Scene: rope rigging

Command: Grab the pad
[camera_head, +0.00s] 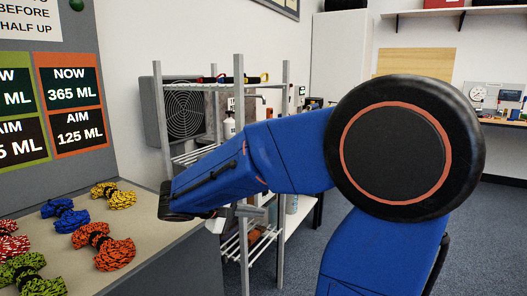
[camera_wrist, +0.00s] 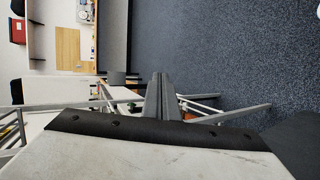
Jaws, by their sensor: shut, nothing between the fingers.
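I cannot make out a pad in either view. In the wrist view my gripper (camera_wrist: 160,78) points away from the camera with its two grey fingers together, and nothing shows between them. In the head view my blue arm reaches left across the picture, in front of a metal rack (camera_head: 281,130). The arm's end is beside the right end of a bench (camera_head: 160,240). The fingers are small there and partly hidden by the arm.
Rope bundles lie on the bench: yellow (camera_head: 113,196), blue (camera_head: 65,215), orange (camera_head: 104,246), green (camera_head: 32,273) and red (camera_head: 12,242). A grey fan unit (camera_head: 184,115) stands behind the rack. Blue-grey floor (camera_head: 480,235) is clear at right. A wooden board (camera_head: 417,62) hangs at the back.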

